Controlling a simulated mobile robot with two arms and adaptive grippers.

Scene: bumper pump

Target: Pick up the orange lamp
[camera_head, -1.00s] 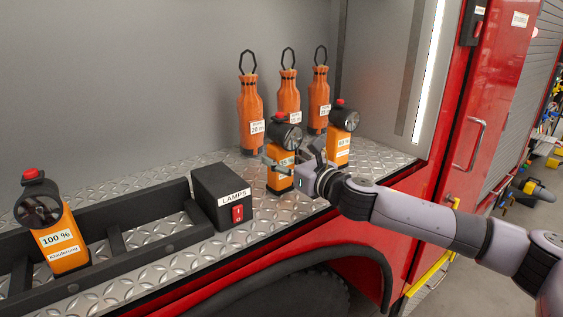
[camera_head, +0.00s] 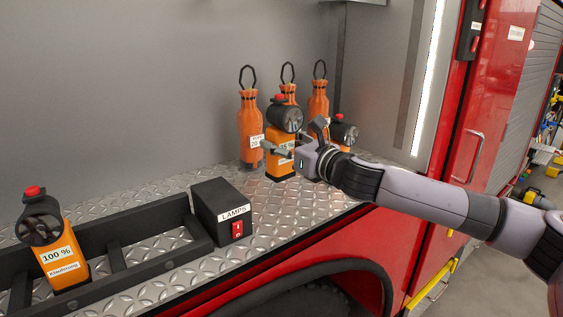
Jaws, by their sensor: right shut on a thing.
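An orange lamp (camera_head: 281,169) with a black head and red top button is in my right gripper (camera_head: 288,152). The gripper is shut on the lamp's body from the right, and its fingers hide part of the label. The lamp is upright and appears lifted a little above the metal shelf. A second orange lamp (camera_head: 344,133) stands behind my right gripper, mostly hidden by it. A third lamp (camera_head: 65,255), labelled 100 %, stands in the black tray at the left. My left gripper is not in view.
A black box (camera_head: 212,205) labelled LAMPS with a red switch sits beside the black tray (camera_head: 150,218). Several orange bottles with loops, one at the left (camera_head: 249,120), stand behind the held lamp. The diamond-plate shelf (camera_head: 290,208) is bare in front of it.

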